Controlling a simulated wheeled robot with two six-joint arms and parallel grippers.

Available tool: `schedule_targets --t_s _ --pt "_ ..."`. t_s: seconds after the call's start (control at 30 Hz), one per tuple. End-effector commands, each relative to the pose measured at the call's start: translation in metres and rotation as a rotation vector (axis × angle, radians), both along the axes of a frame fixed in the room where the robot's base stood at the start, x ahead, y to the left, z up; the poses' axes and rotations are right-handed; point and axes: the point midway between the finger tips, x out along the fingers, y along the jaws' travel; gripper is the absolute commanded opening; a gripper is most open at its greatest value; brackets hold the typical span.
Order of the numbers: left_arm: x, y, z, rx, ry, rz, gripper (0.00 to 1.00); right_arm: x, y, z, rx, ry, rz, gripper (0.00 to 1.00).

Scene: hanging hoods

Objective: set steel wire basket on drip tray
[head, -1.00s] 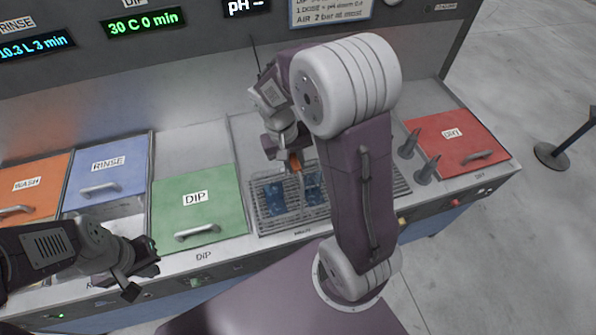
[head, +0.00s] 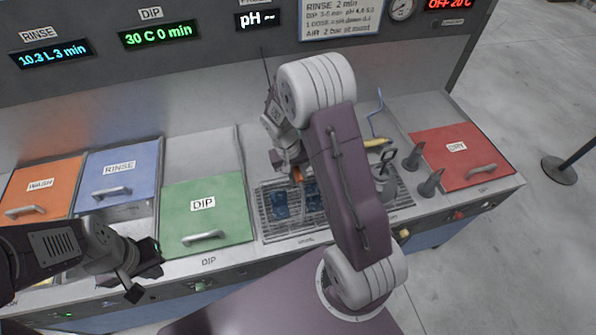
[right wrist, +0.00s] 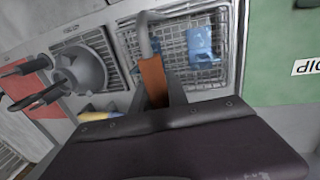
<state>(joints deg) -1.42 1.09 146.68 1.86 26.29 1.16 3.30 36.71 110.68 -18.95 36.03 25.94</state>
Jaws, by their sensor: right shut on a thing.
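The steel wire basket (right wrist: 172,52) holds blue pieces (right wrist: 201,42) and has an upright handle with an orange-brown grip (right wrist: 153,80). My right gripper (right wrist: 155,98) is shut on this grip.
The red DRY lid (head: 458,157) is farther right. The green DIP lid (head: 205,215) borders the tray on the left.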

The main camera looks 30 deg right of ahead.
Motion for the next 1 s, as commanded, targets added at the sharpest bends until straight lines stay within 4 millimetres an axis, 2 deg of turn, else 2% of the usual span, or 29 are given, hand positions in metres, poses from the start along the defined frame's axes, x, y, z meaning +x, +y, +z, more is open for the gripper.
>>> schedule_targets --t_s 0.17,0.2,0.23,0.27,0.5,0.63,1.0 --pt "0.0 0.0 -0.004 0.0 0.0 0.0 0.0 0.001 0.0 -0.003 0.0 -0.002 0.0 0.0" --pt "0.0 0.0 -0.003 0.0 0.0 0.0 0.0 0.0 0.0 -0.003 0.0 0.0 0.0 0.3" --pt "0.0 0.0 -0.003 0.0 0.0 0.0 0.0 0.0 0.0 -0.003 0.0 0.0 0.0 0.39" --pt "0.0 0.0 -0.003 0.0 0.0 0.0 0.0 0.0 0.0 -0.003 0.0 0.0 0.0 0.41" --pt "0.0 0.0 -0.003 0.0 0.0 0.0 0.0 0.0 0.0 -0.003 0.0 0.0 0.0 0.41" --pt "0.0 0.0 0.0 0.0 0.0 0.0 0.0 0.001 0.001 0.006 0.0 -0.002 0.0 0.41" --pt "0.0 0.0 -0.009 0.0 0.0 0.0 0.0 0.005 0.018 0.092 0.001 -0.006 0.001 0.41"
